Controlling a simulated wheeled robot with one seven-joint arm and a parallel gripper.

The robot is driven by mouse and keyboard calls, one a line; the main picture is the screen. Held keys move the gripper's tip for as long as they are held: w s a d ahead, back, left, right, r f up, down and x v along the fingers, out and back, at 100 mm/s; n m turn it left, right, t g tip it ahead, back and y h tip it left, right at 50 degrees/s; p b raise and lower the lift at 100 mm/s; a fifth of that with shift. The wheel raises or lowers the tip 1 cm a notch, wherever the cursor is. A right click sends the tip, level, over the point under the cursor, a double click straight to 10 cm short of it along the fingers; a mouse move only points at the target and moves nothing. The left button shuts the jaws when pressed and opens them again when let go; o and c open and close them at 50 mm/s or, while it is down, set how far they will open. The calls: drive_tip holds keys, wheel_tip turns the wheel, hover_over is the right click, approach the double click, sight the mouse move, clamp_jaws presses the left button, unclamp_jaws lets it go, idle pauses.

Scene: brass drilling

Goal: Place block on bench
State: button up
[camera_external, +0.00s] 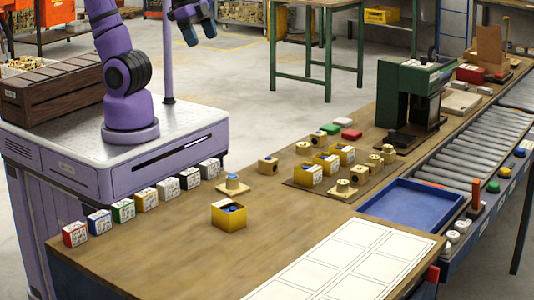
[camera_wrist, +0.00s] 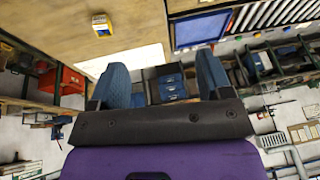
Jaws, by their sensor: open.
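The wooden bench (camera_external: 150,255) fills the foreground of the external view, and part of it shows in the wrist view (camera_wrist: 60,30). Which block the task means I cannot tell. A small yellowish block (camera_wrist: 101,25) shows in the wrist view. My gripper (camera_external: 198,32) is high above and behind the bench, open and empty; its fingers (camera_wrist: 162,82) are spread.
A blue tray (camera_external: 412,205), a white gridded sheet (camera_external: 345,265) and a mat of several blocks (camera_external: 300,183) lie right. A green press (camera_external: 405,100) stands behind. The front middle of the bench is clear.

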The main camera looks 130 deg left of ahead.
drive_tip(key=s+d+r+t+h, duration=0.1)
drive_tip(key=s+d+r, duration=0.2)
drive_tip(key=s, duration=0.3)
drive_tip(key=shift+s+d+r, duration=0.15)
drive_tip(key=shift+s+d, duration=0.25)
drive_tip(key=shift+d, duration=0.4)
